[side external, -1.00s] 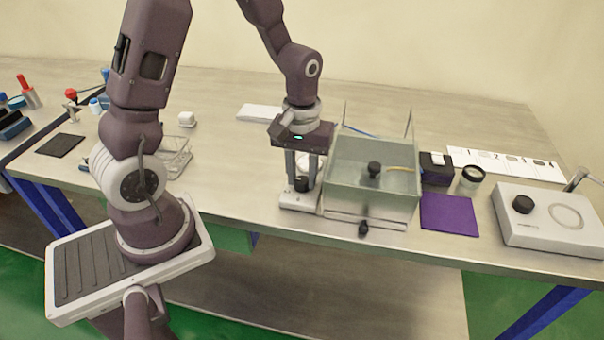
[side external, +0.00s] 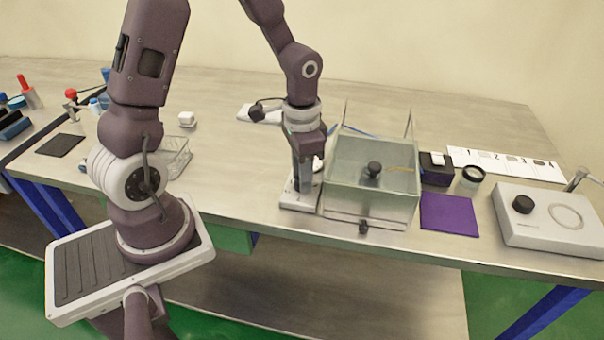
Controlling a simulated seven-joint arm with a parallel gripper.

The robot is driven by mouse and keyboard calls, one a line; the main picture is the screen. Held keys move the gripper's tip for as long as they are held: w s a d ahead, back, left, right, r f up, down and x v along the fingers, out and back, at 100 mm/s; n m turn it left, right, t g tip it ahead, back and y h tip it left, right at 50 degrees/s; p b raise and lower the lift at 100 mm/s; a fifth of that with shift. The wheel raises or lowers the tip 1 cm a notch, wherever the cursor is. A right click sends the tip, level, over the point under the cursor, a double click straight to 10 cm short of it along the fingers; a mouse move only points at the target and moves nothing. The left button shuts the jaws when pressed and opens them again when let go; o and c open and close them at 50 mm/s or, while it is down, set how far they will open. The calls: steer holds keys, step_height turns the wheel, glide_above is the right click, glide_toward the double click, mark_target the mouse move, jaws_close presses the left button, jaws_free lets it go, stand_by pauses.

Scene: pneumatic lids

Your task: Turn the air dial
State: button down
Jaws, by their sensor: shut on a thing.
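The air dial is a black knob on a small white base (side external: 299,203), left of the clear box. My gripper (side external: 303,187) points straight down over this base, with its fingers at the knob's height. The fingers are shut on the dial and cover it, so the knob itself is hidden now. A small white round part (side external: 318,164) shows just behind the fingers; I cannot tell its face.
A clear open box (side external: 372,207) with a black knob inside stands close on the right of my gripper. Further right are a purple mat (side external: 449,214) and a white device (side external: 548,221) with a black knob.

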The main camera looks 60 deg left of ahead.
steer(key=m, duration=0.4)
steer(key=shift+m, duration=0.3)
steer(key=m, duration=0.4)
steer(key=shift+m, duration=0.3)
steer(key=m, duration=0.4)
steer(key=shift+m, duration=2.6)
steer(key=c, duration=1.1)
jaws_free()
